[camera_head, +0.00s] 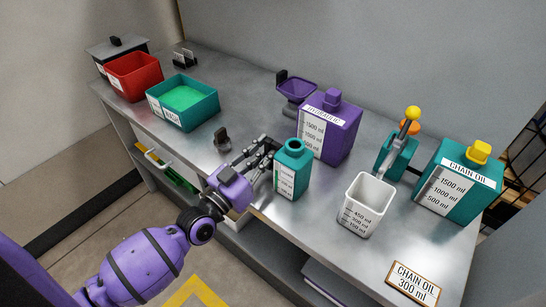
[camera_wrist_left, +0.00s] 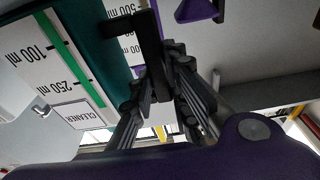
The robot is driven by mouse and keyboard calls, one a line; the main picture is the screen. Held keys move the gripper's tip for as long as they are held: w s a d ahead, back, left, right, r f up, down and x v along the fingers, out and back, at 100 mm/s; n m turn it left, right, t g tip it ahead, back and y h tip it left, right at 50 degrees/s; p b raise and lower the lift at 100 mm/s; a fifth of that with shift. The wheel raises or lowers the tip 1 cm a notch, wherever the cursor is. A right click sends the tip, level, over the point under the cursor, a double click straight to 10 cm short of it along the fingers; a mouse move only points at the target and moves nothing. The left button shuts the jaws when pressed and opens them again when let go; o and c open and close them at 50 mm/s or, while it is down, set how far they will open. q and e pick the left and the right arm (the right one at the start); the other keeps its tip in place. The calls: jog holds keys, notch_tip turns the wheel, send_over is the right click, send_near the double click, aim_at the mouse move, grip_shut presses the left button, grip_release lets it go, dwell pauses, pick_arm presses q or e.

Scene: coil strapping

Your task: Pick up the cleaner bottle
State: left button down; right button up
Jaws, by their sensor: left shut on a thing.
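The cleaner bottle (camera_head: 293,165) is teal with a round open neck and a white scale label. It is upright near the bench's front edge; I cannot tell whether its base touches the bench. In the left wrist view its CLEANER label (camera_wrist_left: 84,115) fills the left side. A black handle (camera_wrist_left: 154,52) sticks out from its side. My left gripper (camera_head: 266,150) is at the bottle's left side, its fingers closed around this handle. In the left wrist view the fingers (camera_wrist_left: 165,85) converge on the handle's upright bar. My right gripper is not in view.
On the bench (camera_head: 235,90), a purple hydraulic canister (camera_head: 333,125) stands close behind the bottle. A white measuring cup (camera_head: 366,207) stands to its right, before a teal oil can (camera_head: 394,158) and a chain oil canister (camera_head: 456,185). A small dark object (camera_head: 222,141) and a teal bin (camera_head: 185,110) are left.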

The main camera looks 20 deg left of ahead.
pick_arm(q)
jog(key=shift+r, duration=0.65)
jog(key=s+r+p, duration=0.1)
jog(key=s+r, duration=1)
jog(key=s, duration=0.3)
jog(key=shift+d+r, duration=0.25)
jog(key=shift+r, duration=0.1)
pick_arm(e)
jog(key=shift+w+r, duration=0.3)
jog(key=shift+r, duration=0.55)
pick_arm(q)
jog(key=c, duration=2.3)
grip_release()
grip_shut()
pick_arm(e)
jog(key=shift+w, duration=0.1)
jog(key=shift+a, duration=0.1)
